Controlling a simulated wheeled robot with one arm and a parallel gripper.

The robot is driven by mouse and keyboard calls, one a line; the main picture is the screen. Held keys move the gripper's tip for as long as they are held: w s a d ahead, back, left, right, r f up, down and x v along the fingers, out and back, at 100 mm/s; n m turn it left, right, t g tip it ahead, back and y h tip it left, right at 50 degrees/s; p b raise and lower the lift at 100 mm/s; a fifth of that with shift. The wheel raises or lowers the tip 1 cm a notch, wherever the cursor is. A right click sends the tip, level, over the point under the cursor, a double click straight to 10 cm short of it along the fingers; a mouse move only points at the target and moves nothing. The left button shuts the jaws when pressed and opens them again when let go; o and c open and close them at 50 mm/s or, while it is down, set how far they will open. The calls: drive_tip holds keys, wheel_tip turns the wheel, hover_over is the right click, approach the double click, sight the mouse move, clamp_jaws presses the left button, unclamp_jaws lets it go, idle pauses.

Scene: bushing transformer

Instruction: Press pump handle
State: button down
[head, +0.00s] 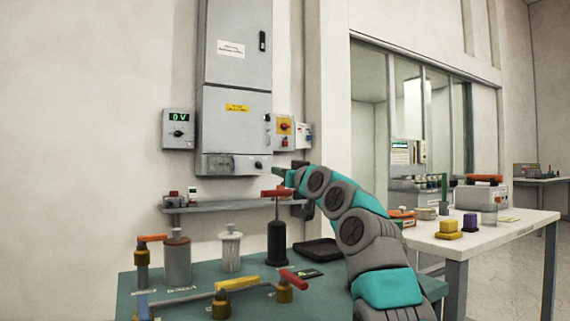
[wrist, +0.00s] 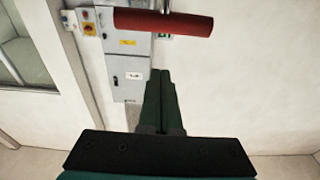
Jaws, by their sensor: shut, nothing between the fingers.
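The pump is a dark upright cylinder (head: 276,243) on the green table, with a thin rod rising to a red T-shaped handle (head: 274,193). The handle is up, well above the cylinder. In the wrist view the red handle bar (wrist: 163,22) lies across the top, with part of its rod behind it. My gripper (head: 278,171) is just above the handle in the head view, its dark green fingers pointing left. In the wrist view the fingers (wrist: 161,72) are together with nothing between them. A gap shows between fingertips and bar there; contact is not visible.
The green table (head: 190,281) also holds a grey cylinder (head: 178,260), a white ribbed bushing (head: 231,250), valves with orange, yellow and red levers, and a black tray (head: 319,249). A grey cabinet (head: 234,120) and shelf (head: 225,207) are on the wall behind.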

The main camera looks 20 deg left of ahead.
drive_tip(key=b, duration=0.4)
hover_over(277, 205)
drive_tip(key=v, duration=0.2)
drive_tip(key=shift+w+a+f, duration=0.1)
drive_tip(key=shift+f, duration=1.65)
drive_tip(key=shift+a+f, duration=0.1)
